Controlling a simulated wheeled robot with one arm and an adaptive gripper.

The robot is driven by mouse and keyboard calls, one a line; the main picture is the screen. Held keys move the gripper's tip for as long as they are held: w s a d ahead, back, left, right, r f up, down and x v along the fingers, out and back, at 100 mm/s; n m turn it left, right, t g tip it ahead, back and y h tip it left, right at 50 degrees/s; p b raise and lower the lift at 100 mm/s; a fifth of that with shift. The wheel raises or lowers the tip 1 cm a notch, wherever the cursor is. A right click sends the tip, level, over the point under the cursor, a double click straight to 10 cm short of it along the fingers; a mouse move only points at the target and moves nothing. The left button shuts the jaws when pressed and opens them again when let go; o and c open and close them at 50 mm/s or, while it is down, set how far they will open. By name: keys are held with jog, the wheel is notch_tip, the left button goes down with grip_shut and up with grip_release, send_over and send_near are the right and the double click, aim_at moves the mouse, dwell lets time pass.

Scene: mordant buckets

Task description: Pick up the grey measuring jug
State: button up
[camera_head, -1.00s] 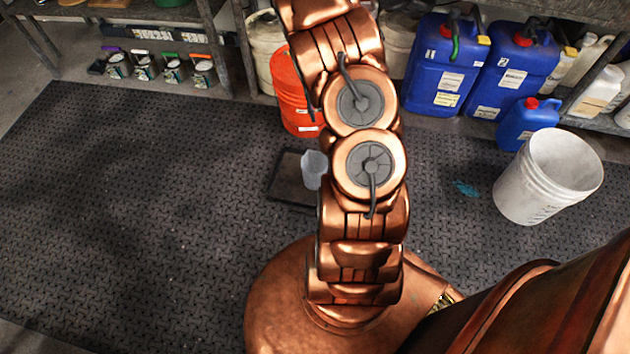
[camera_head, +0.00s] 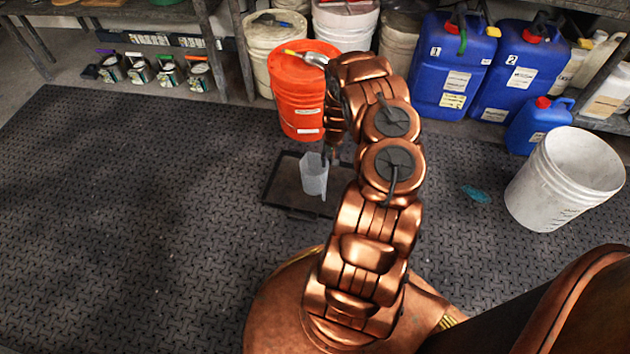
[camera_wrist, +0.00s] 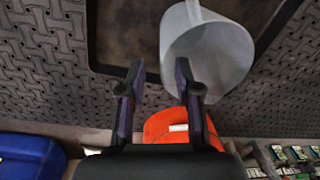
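The grey measuring jug (camera_head: 313,180) stands upright on a dark tray (camera_head: 277,187) on the floor, just in front of the orange bucket. It is translucent, and part of my arm hangs close to its upper right side. The wrist view shows the jug (camera_wrist: 222,55) at the upper right, with its handle toward the top edge. My gripper (camera_wrist: 158,78) is open, with nothing between its two fingers. The right fingertip overlaps the jug's left lower edge in that view; I cannot tell whether they touch. The gripper is mostly hidden behind my arm in the head view.
An orange bucket (camera_head: 297,100) with a tool on its lid stands behind the tray. Blue canisters (camera_head: 450,65) stand at the back right, and a white bucket (camera_head: 560,185) stands at the right. Small tins (camera_head: 168,72) line the back left. The left floor mat is clear.

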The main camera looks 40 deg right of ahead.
aim_at(317, 181)
jog(key=f+b, duration=0.1)
jog(key=f, duration=0.1)
jog(key=f+b, duration=0.1)
jog(key=f, duration=0.1)
jog(key=f+b, duration=0.1)
jog(key=f, duration=0.1)
jog(key=shift+w+a+f, duration=0.1)
jog(key=shift+w+f, duration=0.1)
jog(key=shift+w, duration=0.15)
jog(key=shift+r, duration=0.1)
jog(key=shift+c, duration=0.4)
grip_shut()
